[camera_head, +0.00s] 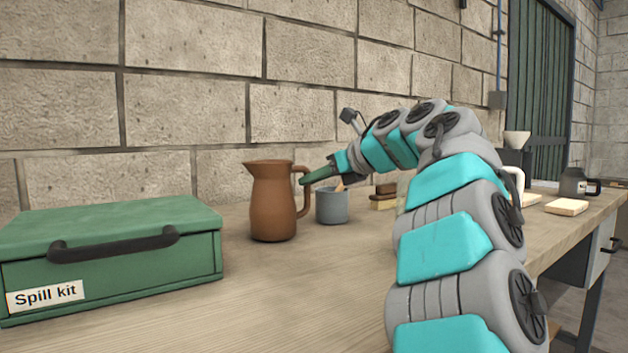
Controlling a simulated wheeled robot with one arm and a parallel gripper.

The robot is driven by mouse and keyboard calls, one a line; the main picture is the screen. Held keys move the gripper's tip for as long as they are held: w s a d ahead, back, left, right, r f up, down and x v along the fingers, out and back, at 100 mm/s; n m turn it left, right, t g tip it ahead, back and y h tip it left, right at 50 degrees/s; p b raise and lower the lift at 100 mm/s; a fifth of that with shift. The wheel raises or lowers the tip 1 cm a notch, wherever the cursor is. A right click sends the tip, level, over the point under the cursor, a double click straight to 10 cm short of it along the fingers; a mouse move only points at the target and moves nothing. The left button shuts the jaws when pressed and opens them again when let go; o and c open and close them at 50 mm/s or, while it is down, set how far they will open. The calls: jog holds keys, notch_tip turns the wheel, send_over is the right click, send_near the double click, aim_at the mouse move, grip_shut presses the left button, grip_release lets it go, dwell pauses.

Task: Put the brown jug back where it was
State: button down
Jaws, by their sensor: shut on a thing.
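The brown jug (272,205) is upright above the left part of the wooden workbench, with its spout to the left and its handle to the right. My gripper (307,180) reaches in from the right and is shut on the jug's handle. The fingertips are small in view, and the exact grip on the handle is partly hidden. The jug's base looks at or very near the bench top; I cannot tell whether it touches.
A green spill kit box (120,262) stands left of the jug. A grey mug (333,207) stands close on its right, under my gripper. Brown and tan blocks (384,198) lie further right. A block wall (190,110) runs behind. The bench front is clear.

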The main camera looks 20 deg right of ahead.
jog(key=shift+f+b, duration=0.2)
jog(key=shift+b, duration=0.1)
jog(key=c, duration=0.8)
grip_release()
jog(key=v, duration=1.2)
jog(key=shift+r, duration=0.2)
